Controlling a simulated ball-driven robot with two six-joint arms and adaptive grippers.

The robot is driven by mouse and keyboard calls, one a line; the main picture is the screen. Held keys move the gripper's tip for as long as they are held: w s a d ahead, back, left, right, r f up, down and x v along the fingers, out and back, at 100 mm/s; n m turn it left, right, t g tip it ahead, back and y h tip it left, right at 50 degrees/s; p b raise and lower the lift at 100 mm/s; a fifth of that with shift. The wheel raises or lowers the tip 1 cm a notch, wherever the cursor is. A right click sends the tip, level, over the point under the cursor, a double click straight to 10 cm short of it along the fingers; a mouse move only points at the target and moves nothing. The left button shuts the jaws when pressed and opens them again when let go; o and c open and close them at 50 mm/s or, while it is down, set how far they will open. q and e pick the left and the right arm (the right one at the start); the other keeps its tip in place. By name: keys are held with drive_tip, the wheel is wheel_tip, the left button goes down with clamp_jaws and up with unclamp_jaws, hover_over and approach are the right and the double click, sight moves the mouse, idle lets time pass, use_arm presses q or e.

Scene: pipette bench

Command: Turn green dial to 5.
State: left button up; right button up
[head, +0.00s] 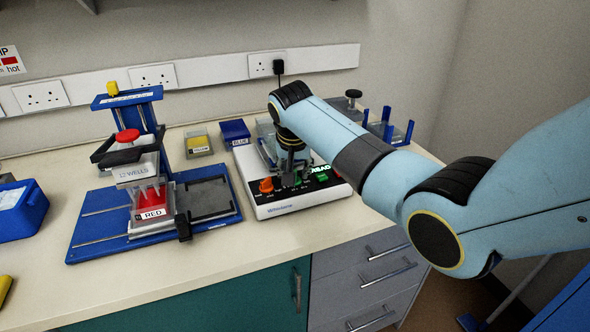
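The white device (300,204) stands on the bench with a dark control panel on its front. An orange dial (266,185) is at the panel's left. A green part (322,177), which looks like the green dial, is at the right, beside green lettering. Its pointer and number are too small to read. My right gripper (288,178) points down over the panel, between the orange dial and the green part. Its fingers are small and dark, so I cannot tell whether they are open or touch anything. My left gripper is not in view.
A blue pipette stand (85,240) with a red-labelled tray is to the left. A yellow-labelled tub (198,142) and a blue-labelled tub (235,132) sit behind. A blue box (22,212) is at far left. A clear blue-posted rack (390,130) is behind my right arm. Bench front is clear.

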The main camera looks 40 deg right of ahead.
clamp_jaws()
drive_tip(key=shift+m, duration=0.3)
drive_tip(key=shift+m+g+p, duration=0.3)
drive_tip(key=shift+m+p, duration=0.05)
drive_tip(key=shift+m, duration=0.25)
drive_tip(key=shift+m+h, duration=0.4)
drive_tip(key=shift+m, duration=0.3)
drive_tip(key=m+g, duration=0.1)
drive_tip(key=m, duration=0.1)
drive_tip(key=shift+w+m+h, duration=0.1)
drive_tip(key=shift+m+h, duration=0.2)
drive_tip(key=m+g+b, duration=0.1)
drive_tip(key=m+b, duration=0.1)
drive_tip(key=m, duration=0.2)
drive_tip(key=shift+g, duration=0.4)
